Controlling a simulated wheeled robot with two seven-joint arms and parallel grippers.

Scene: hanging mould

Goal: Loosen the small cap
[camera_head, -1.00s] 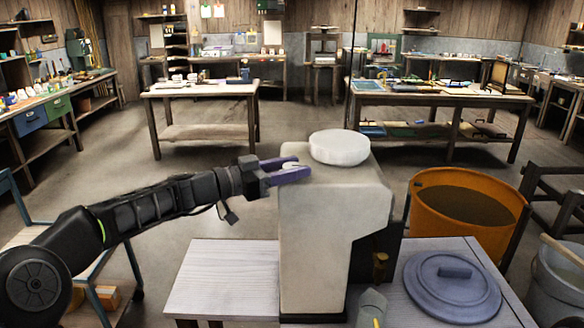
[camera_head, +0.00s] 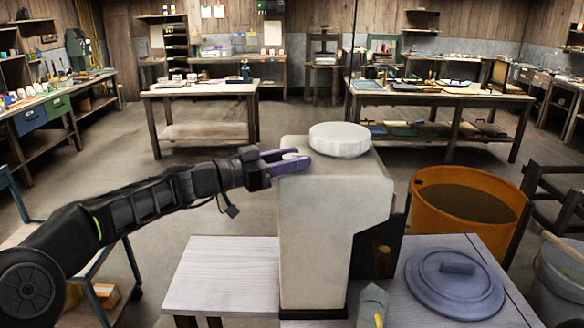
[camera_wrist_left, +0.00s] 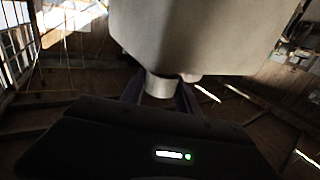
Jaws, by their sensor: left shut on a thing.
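The pale mould (camera_head: 325,225) stands upright on the table in the head view, with a wide white round cap (camera_head: 340,139) on top. The small cap (camera_head: 290,156) is a small pale piece at the mould's upper left, mostly hidden by my fingers. In the left wrist view the small cap (camera_wrist_left: 159,87) is a short pale cylinder beneath the mould's pale body (camera_wrist_left: 200,35). My left gripper (camera_head: 287,161) is shut on it with its purple fingers, one on each side. The fingers also show in the left wrist view (camera_wrist_left: 158,94). My right gripper is not in view.
A grey-blue lid (camera_head: 455,285) lies on the table (camera_head: 222,275) right of the mould. An orange tub (camera_head: 465,232) and a grey bucket (camera_head: 560,275) stand farther right. The left part of the table is bare. Workbenches stand behind, with open floor between.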

